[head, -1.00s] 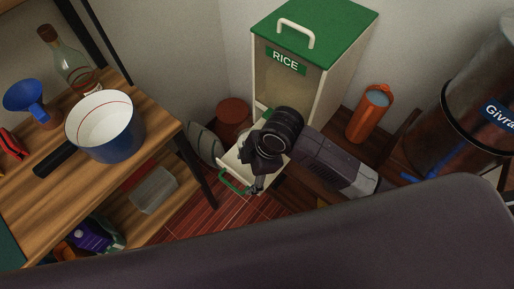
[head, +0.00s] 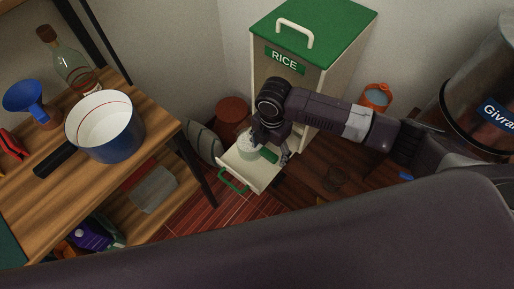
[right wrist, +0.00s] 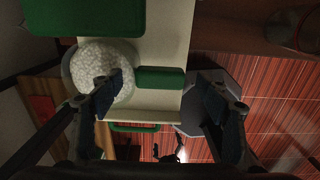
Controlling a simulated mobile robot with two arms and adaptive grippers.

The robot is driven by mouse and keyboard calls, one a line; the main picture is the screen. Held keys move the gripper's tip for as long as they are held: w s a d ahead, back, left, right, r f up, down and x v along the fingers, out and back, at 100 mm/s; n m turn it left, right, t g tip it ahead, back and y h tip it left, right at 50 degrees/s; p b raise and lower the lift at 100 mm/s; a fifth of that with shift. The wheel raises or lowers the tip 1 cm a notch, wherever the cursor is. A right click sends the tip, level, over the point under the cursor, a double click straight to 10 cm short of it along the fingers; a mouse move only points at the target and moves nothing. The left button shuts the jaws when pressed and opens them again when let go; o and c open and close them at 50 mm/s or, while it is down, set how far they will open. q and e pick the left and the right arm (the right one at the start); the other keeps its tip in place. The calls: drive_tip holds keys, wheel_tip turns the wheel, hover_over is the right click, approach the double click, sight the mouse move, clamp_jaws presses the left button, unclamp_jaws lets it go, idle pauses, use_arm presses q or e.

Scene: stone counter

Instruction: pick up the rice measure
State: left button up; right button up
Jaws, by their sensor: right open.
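The rice measure is a round cup heaped with white rice (right wrist: 101,68), with a stubby green handle (right wrist: 160,77) pointing right. In the head view the handle (head: 268,155) shows beside my gripper, and the cup is partly hidden. It sits in the pulled-out white drawer (head: 254,178) of the rice dispenser (head: 318,85). My right gripper (head: 271,150) is over the drawer, open and pointing down. In the right wrist view its fingers (right wrist: 160,84) are apart, one on each side of the handle, with nothing gripped. My left gripper is not in view.
The wooden shelf unit (head: 163,128) with a pot (head: 112,140) stands left of the drawer. An orange container (head: 377,97) and a large clear bin (head: 480,90) stand to the right. The drawer's green pull (head: 232,182) sticks out at the front.

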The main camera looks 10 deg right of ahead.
drive_tip(key=shift+f, duration=1.4)
drive_tip(key=shift+c, duration=0.5)
drive_tip(key=shift+w, duration=0.1)
drive_tip(key=c, duration=1.7)
drive_tip(key=shift+o, duration=0.2)
drive_tip(key=shift+r, duration=0.1)
wheel_tip(320, 180, up, 28)
